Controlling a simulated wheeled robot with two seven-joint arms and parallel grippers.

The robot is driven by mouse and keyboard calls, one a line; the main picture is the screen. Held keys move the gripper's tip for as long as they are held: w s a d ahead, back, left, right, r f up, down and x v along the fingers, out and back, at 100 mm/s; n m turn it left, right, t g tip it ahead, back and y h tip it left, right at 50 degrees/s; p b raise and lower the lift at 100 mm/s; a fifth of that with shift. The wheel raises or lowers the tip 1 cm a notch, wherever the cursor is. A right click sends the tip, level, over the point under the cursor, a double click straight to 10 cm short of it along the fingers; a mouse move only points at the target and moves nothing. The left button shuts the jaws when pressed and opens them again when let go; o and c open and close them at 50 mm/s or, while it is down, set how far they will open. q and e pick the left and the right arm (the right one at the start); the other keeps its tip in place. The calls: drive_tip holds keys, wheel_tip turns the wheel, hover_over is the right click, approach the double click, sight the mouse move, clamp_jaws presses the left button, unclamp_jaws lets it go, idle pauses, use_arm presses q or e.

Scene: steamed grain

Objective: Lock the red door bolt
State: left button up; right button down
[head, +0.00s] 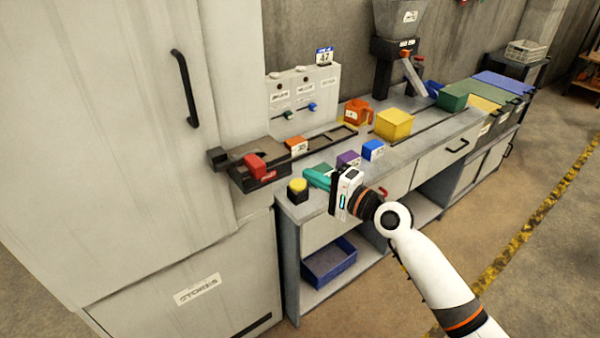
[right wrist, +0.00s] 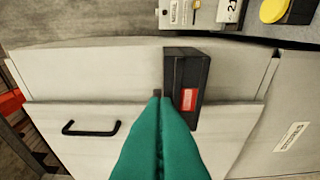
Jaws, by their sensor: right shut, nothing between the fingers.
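The red door bolt (head: 256,166) shows as a red block on a dark housing (head: 240,180) at the counter's left end, beside the tall cabinet door. A small black block (head: 217,158) sits on the cabinet side, left of the bolt. My right gripper (head: 308,173) has its teal fingers together and empty, pointing left, to the right of the bolt and apart from it. In the right wrist view, its fingers (right wrist: 160,102) appear in front of the black housing (right wrist: 181,66) with its red label. I cannot make out the bolt's knob there. My left gripper is out of view.
The tall cabinet (head: 110,120) has a black handle (head: 186,88). A yellow button (head: 298,184) stands near the fingers. Purple (head: 348,158) and blue (head: 373,150) blocks, a yellow box (head: 394,124) and an orange jug (head: 358,112) stand on the counter.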

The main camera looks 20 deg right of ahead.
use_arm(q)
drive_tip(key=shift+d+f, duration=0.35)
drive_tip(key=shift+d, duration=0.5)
use_arm(e)
drive_tip(key=v, duration=0.3)
drive_tip(key=shift+w+d, duration=0.1)
drive_tip(key=shift+f, duration=0.1)
